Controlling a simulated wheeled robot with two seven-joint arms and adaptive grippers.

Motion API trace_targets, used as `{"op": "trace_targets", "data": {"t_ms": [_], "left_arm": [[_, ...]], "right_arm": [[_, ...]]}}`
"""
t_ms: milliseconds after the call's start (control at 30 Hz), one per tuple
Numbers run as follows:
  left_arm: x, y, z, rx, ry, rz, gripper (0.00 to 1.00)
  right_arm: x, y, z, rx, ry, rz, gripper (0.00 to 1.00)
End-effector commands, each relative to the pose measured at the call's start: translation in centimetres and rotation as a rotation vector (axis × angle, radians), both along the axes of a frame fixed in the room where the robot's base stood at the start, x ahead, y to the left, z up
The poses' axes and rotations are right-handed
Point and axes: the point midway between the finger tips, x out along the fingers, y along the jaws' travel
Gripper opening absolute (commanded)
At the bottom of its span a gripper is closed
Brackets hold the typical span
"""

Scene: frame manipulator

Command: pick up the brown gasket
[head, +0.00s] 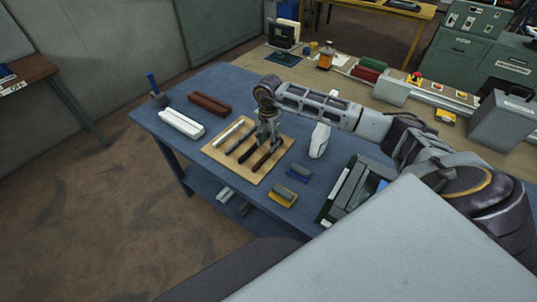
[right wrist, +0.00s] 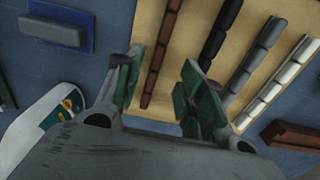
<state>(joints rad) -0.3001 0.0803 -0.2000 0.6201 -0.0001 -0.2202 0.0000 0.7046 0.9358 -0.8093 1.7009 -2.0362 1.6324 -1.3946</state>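The brown gasket (head: 262,160) is a thin dark brown strip lying on a tan board (head: 220,153), at the right end of a row of strips. In the right wrist view the brown gasket (right wrist: 162,50) runs between the two green-padded fingers. My right gripper (head: 268,143) points down over the board, and its fingers (right wrist: 157,92) are apart with nothing gripped. I cannot tell how far the fingertips are above the gasket. The gripper hides part of the strips in the head view. My left gripper is not in view.
Black (right wrist: 220,35), grey (right wrist: 250,65) and white (right wrist: 285,80) strips lie beside the gasket. A white block (head: 182,124) and a brown-red block (head: 209,104) stand left and behind. Blue (head: 300,172) and yellow (head: 283,194) pieces lie right of the board.

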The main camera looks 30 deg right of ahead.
Motion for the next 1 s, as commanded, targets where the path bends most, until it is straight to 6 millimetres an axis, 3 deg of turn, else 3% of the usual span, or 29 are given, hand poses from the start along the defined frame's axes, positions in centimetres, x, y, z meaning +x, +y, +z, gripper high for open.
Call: {"op": "trace_targets", "data": {"t_ms": [267, 600, 1000], "left_arm": [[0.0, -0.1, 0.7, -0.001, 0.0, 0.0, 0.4], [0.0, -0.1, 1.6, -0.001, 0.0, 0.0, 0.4], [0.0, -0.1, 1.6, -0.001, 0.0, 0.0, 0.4]], "right_arm": [[-0.3, 0.1, -1.3, 0.001, 0.004, 0.0, 0.39], [-0.4, 0.1, -4.6, 0.001, 0.003, 0.0, 0.39], [-0.4, 0.1, -5.2, 0.0, 0.0, 0.0, 0.39]]}}
